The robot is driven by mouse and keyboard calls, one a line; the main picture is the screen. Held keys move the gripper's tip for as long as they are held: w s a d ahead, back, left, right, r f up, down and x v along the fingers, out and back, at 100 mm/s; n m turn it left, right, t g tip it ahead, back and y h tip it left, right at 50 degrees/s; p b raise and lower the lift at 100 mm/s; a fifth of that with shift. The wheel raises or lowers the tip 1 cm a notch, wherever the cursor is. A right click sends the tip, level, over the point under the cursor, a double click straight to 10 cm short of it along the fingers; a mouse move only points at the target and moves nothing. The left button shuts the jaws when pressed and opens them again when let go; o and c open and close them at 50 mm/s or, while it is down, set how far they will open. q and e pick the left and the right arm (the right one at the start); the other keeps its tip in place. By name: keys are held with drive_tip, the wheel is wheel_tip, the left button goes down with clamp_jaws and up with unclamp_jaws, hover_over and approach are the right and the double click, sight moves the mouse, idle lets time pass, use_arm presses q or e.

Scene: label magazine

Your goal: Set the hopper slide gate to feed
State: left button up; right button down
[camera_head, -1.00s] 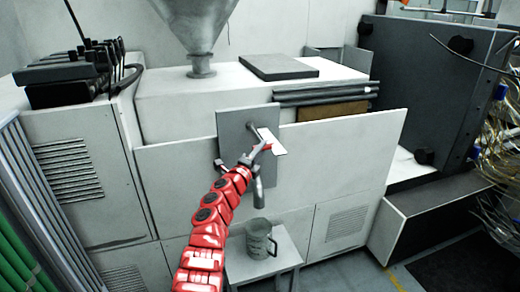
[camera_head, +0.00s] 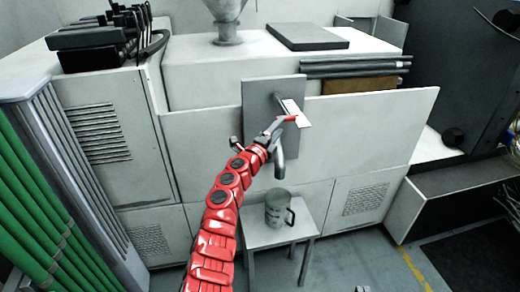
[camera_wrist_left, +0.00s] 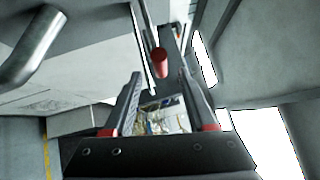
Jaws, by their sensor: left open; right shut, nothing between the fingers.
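The hopper (camera_head: 226,22) shows its lower cone and neck at the top of the head view. A grey upright plate (camera_head: 262,98) on the machine front carries a pale slotted piece (camera_head: 293,108) with a red knob, and a grey spout (camera_head: 280,165) hangs below. My left gripper (camera_head: 283,122) is at this plate, open. In the left wrist view the red knob (camera_wrist_left: 160,63) lies in line with the gap between the open fingers (camera_wrist_left: 160,85); contact cannot be told. My right gripper (camera_head: 362,289) barely shows at the bottom edge, shut and empty.
A grey mug (camera_head: 279,210) stands on a small white table (camera_head: 255,236) below the spout. A slatted rack with green tubes (camera_head: 45,200) is at the left. A dark open box (camera_head: 460,195) is at the right. Floor is clear at the lower right.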

use_arm(q)
drive_tip(key=v, duration=1.3)
drive_tip(key=shift+d, duration=0.2)
